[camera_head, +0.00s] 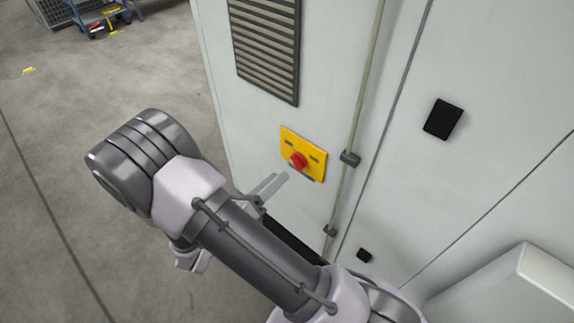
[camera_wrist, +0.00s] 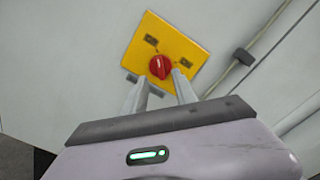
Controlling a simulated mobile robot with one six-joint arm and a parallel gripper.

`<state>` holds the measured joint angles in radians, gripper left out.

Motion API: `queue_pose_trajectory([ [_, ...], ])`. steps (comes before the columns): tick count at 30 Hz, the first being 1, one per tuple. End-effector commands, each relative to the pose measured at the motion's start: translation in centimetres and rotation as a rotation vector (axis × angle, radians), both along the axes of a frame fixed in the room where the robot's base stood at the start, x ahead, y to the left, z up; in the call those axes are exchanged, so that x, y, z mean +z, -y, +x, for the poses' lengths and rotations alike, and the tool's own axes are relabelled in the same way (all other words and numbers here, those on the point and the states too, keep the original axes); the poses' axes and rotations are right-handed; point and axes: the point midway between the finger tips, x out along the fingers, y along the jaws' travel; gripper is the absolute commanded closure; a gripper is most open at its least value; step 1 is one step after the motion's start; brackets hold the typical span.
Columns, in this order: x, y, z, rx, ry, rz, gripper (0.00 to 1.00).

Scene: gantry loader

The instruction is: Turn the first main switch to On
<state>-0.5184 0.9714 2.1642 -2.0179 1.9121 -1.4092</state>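The main switch is a red knob (camera_head: 297,161) on a yellow plate (camera_head: 316,154), fixed to a light grey cabinet door. In the wrist view the red knob (camera_wrist: 160,67) sits on the yellow plate (camera_wrist: 176,33), beyond my fingertips. My gripper (camera_wrist: 161,78) is open, with one finger to the lower left of the knob and one to the lower right. In the head view my gripper (camera_head: 280,180) is just below and left of the switch; the knob looks free of the fingers.
The cabinet (camera_head: 330,60) has a vent grille (camera_head: 266,45) above the switch and a vertical rod (camera_head: 366,80) with brackets to its right. A black handle plate (camera_head: 443,119) is farther right. A blue trolley (camera_head: 98,18) stands far back left. Floor left of the cabinet is clear.

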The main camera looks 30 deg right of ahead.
Motion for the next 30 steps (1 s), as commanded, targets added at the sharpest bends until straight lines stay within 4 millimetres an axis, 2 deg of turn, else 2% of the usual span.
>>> queue_pose_trajectory([
  [1, 0.0, 1.4, 0.4, -0.006, 0.0, 0.0, 0.66],
  [3, 0.0, 2.8, 0.9, -0.006, 0.0, 0.0, 0.66],
  [6, 0.0, 4.2, 1.5, -0.003, 0.0, 0.0, 0.66],
  [10, 0.0, 5.1, 1.8, -0.001, 0.001, 0.001, 0.66],
  [18, 0.0, 5.2, 1.9, 0.0, 0.001, 0.0, 0.66],
  [24, 0.1, 5.2, 1.9, 0.0, 0.001, 0.0, 1.0],
  [30, 0.0, 5.2, 1.9, 0.0, 0.002, 0.001, 1.0],
])
